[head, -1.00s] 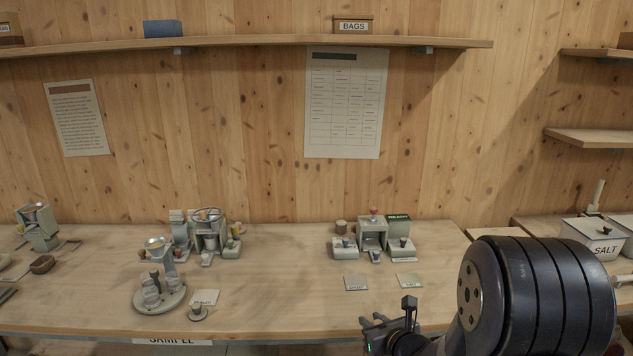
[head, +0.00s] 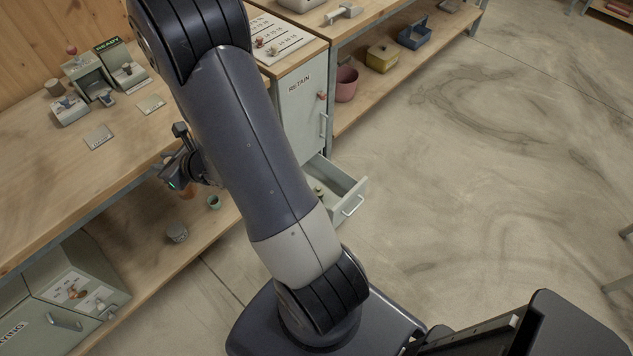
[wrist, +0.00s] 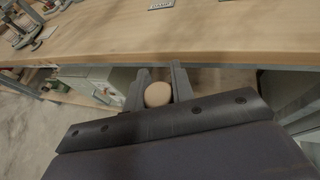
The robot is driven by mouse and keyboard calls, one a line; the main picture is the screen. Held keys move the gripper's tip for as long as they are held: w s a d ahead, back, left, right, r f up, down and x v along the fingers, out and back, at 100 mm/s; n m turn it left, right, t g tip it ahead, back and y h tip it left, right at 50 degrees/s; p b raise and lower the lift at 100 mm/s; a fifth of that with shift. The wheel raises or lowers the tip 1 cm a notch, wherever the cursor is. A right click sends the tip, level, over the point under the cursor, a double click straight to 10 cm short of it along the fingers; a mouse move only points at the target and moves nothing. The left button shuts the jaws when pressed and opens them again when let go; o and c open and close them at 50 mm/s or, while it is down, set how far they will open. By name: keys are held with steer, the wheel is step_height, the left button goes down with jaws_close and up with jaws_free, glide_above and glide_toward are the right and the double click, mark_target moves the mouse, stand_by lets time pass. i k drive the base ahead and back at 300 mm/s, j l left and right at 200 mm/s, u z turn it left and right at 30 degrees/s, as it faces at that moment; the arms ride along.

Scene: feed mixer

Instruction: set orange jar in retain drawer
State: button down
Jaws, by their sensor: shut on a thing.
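My gripper (wrist: 157,88) is shut on a rounded, pale orange-tan thing, taken as the orange jar (wrist: 158,94); only its top shows between the fingers. In the head view my gripper (head: 172,172) is at the bench's front edge, left of my arm, and its fingertips are hard to make out. The retain drawer (head: 350,198) is pulled open at the bottom of the grey cabinet marked RETAIN (head: 300,115). It is right of my arm, which hides its left part. Something small and greenish lies inside, too small to name.
The bench (head: 60,165) bears a small device marked READY (head: 108,45) and flat plates. A pink pot (head: 346,84) stands on the right-hand shelf. The floor right of the drawer is clear.

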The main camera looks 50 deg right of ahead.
mark_target(334, 195)
steer(key=l+u, duration=0.1)
steer(key=l, duration=0.55)
steer(key=k+l+u, duration=0.1)
steer(key=l, duration=0.5)
steer(key=k+l+u, duration=0.1)
steer(key=l, duration=0.55)
steer(key=k+l+u, duration=0.1)
steer(key=l, duration=0.5)
